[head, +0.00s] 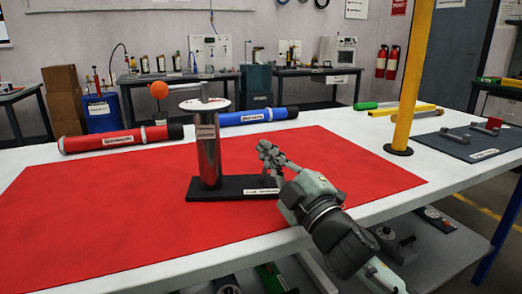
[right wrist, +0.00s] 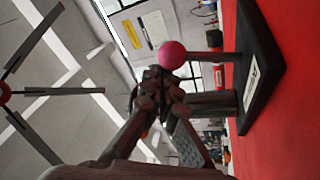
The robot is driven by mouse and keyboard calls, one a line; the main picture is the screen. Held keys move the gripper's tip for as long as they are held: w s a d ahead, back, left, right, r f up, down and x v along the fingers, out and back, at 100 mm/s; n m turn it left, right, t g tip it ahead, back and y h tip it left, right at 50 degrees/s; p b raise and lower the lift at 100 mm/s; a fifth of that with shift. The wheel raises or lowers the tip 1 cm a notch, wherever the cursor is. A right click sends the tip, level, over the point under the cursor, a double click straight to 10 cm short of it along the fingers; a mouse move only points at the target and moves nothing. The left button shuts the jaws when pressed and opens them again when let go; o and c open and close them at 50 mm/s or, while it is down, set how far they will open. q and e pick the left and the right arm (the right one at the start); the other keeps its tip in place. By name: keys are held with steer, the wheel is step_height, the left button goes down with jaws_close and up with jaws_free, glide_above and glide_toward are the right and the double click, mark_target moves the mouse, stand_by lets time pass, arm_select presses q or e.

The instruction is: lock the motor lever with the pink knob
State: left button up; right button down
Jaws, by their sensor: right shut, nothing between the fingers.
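The motor stand has a silver upright cylinder (head: 208,150) with a white disc (head: 205,104) on top and a black base (head: 235,187). An orange knob (head: 158,90) is on a lever at its top left. A pink knob (right wrist: 172,55) shows in the right wrist view, at the end of a short rod (right wrist: 205,57) beside the cylinder (right wrist: 212,103); I cannot make it out in the head view. My right gripper (head: 268,151) is shut and empty, right of the cylinder and above the base. In the wrist view its fingertips (right wrist: 155,85) appear close to the pink knob; contact is unclear.
The stand is on a red mat (head: 110,205) on a white table. A red tube (head: 115,139) and a blue tube (head: 245,116) lie behind it. A yellow post (head: 407,85) and a dark tool mat (head: 450,145) are at right. The mat's left side is clear.

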steer(key=v, duration=1.2)
steer(key=shift+f, duration=0.1)
